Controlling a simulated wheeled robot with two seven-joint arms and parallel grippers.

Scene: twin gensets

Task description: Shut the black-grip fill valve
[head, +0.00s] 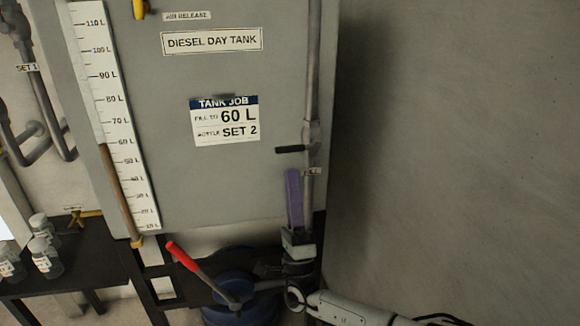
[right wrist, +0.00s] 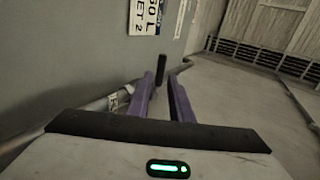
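The fill valve's black grip (head: 291,149) sticks out level to the left from the upright grey pipe (head: 313,80) at the tank's right edge. In the right wrist view the black grip (right wrist: 161,68) shows just beyond the fingertips, in line with the gap between them. My right gripper (head: 293,172) has purple fingers pointing up, below the grip and apart from it in the head view. In the right wrist view the fingers (right wrist: 162,80) stand apart with nothing between them. My left gripper is not in view.
The diesel day tank (head: 220,185) has a scale (head: 115,110) and a sight tube (head: 122,190) with brown fluid near 60 L. A job card (head: 225,119) reads 60 L, SET 2. A red-handled lever (head: 183,257) stands over a blue drum (head: 235,300). Bottles (head: 42,245) stand at left.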

